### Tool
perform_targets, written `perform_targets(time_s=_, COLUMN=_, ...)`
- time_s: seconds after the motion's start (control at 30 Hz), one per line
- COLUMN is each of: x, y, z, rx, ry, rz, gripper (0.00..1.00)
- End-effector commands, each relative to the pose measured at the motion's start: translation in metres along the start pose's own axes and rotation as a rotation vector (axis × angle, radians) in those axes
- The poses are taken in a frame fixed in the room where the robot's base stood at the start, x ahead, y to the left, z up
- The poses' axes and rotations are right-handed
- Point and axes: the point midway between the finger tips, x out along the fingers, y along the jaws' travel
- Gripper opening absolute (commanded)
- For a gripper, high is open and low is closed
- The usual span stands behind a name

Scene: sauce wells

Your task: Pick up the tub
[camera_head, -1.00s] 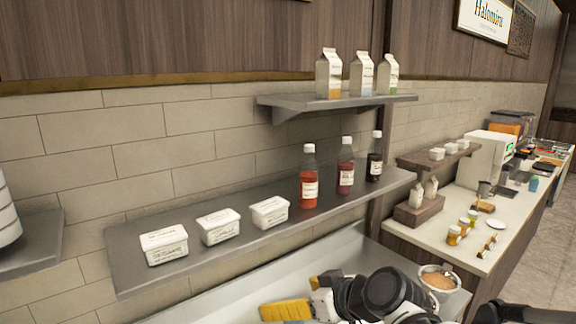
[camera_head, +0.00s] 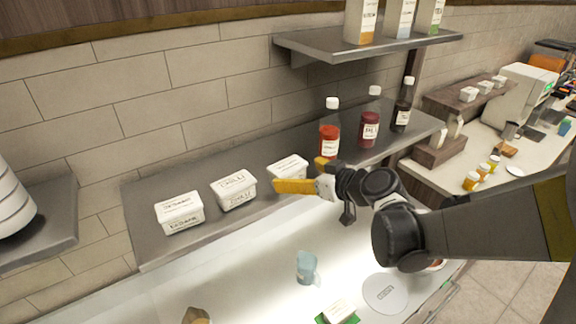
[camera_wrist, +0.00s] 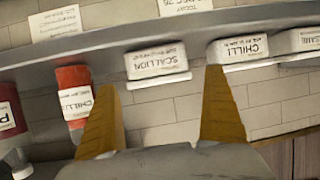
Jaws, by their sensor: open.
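Three white lidded tubs stand in a row on the long grey shelf (camera_head: 150,235): a left tub (camera_head: 180,213), a middle chilli tub (camera_head: 234,189) and a right tub (camera_head: 288,167). In the wrist view, which looks upside down, the right tub reads scallion (camera_wrist: 157,62), with the chilli tub (camera_wrist: 242,52) beside it and the left tub (camera_wrist: 300,40) cut by the edge. My gripper (camera_head: 303,177) is open and empty, its yellow fingers close to the right tub's front. The wrist view shows the scallion tub beyond the gap between the fingers (camera_wrist: 160,115), apparently untouched.
A red sauce bottle (camera_head: 329,140) stands just right of the right tub, with a darker red bottle (camera_head: 369,128) and a black bottle (camera_head: 401,115) further along. An upper shelf (camera_head: 350,45) holds cartons. A blue cup (camera_head: 307,268) is on the counter below.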

Motion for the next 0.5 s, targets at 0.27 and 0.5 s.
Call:
perform_targets(time_s=0.27, x=0.037, y=0.001, z=-0.004, rx=0.000, ry=0.000, rz=-0.002, gripper=1.00)
perform_targets(time_s=0.5, x=0.040, y=0.002, z=-0.003, rx=0.001, ry=0.000, rz=-0.001, gripper=1.00)
